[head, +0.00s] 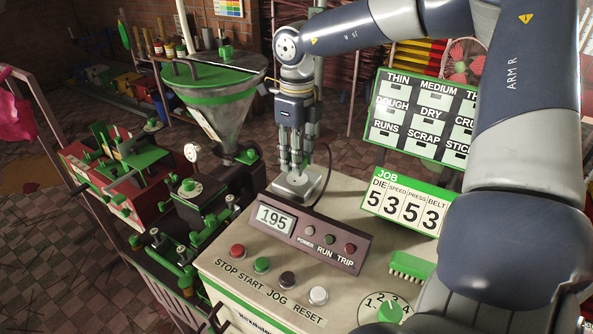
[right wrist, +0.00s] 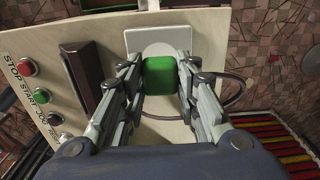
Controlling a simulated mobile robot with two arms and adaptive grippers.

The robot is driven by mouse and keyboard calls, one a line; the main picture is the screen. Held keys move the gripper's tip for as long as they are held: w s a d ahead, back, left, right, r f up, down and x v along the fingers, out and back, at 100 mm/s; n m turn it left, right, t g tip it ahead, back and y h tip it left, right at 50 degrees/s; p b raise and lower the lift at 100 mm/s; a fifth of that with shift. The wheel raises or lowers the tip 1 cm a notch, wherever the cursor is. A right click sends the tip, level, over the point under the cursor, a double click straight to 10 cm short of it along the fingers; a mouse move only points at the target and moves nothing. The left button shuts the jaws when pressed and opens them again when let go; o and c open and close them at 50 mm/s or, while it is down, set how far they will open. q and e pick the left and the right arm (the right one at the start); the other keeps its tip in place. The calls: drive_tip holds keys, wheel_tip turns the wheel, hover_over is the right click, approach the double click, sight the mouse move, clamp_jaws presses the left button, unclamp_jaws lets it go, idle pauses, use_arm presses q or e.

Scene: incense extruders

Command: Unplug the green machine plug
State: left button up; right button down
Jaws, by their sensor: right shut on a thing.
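The green plug (right wrist: 160,77) sits between the two fingers of my right gripper (right wrist: 160,90) in the right wrist view. The fingers are shut on its sides. The plug stands at the pale socket plate (right wrist: 150,42), which shows in the head view (head: 299,186) on top of the cream machine cabinet. I cannot tell whether the plug is still seated in the socket. In the head view my right gripper (head: 294,165) points down at the plate and its fingers mostly hide the plug. A dark cable (head: 329,155) curves beside it. My left gripper is not in view.
The cream cabinet (head: 340,210) carries a display panel (head: 318,238), several buttons and a dial (head: 390,308). A sign board (head: 425,118) and a job card (head: 403,203) stand at right. A metal hopper (head: 217,100) and green-fitted machinery stand close at left.

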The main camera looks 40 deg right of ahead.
drive_tip(key=shift+r+p, duration=0.65)
drive_tip(key=shift+r, duration=0.9)
